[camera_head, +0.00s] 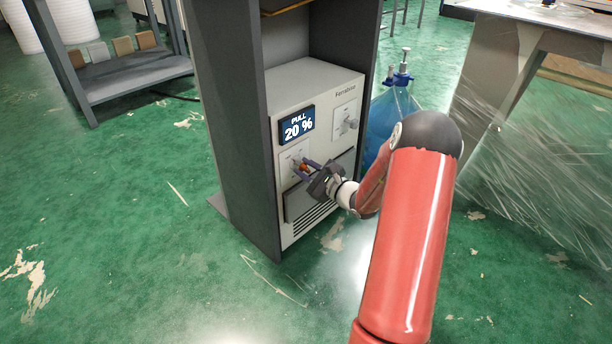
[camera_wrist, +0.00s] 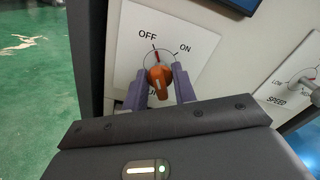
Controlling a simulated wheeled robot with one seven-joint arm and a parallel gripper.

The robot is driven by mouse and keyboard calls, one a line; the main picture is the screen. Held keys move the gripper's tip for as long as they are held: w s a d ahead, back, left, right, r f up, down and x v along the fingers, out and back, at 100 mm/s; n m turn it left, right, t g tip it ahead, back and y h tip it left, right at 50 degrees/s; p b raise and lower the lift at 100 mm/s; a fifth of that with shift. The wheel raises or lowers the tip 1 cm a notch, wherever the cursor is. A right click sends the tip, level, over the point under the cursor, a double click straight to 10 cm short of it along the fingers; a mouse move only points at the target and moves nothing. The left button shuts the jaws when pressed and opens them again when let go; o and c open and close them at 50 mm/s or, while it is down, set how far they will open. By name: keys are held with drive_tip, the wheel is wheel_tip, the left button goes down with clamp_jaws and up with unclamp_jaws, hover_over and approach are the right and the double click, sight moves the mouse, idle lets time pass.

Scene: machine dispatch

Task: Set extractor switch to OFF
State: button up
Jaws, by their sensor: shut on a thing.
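The extractor switch is an orange rotary knob (camera_wrist: 160,80) on a white plate (camera_wrist: 195,45) marked OFF at upper left and ON at upper right. A red pointer line above the knob leans toward the OFF side. My gripper (camera_head: 303,171) reaches the plate on the front of the Ferraioso extractor unit (camera_head: 316,80). Its two purple fingers are shut on the knob, one on each side. The fingers and gripper body hide the lower part of the plate and its lettering.
A display (camera_head: 297,125) above the switch reads PULL 20 %. A speed knob (camera_head: 349,124) sits to its upper right. The unit stands in a dark cabinet (camera_head: 236,130) with side walls. A blue bottle (camera_head: 385,118) stands behind at right. Green floor is clear at left.

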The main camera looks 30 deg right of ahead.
drive_tip(key=shift+f+n+b, duration=0.1)
drive_tip(key=shift+n+b, duration=0.25)
drive_tip(key=shift+n, duration=0.15)
drive_tip(key=o, duration=0.6)
drive_tip(key=shift+o, duration=0.2)
drive_tip(key=shift+s, duration=0.1)
drive_tip(key=v, duration=0.7)
drive_tip(key=shift+s+d+p, duration=0.2)
drive_tip(key=shift+s+p, duration=0.15)
drive_tip(key=shift+p, duration=0.05)
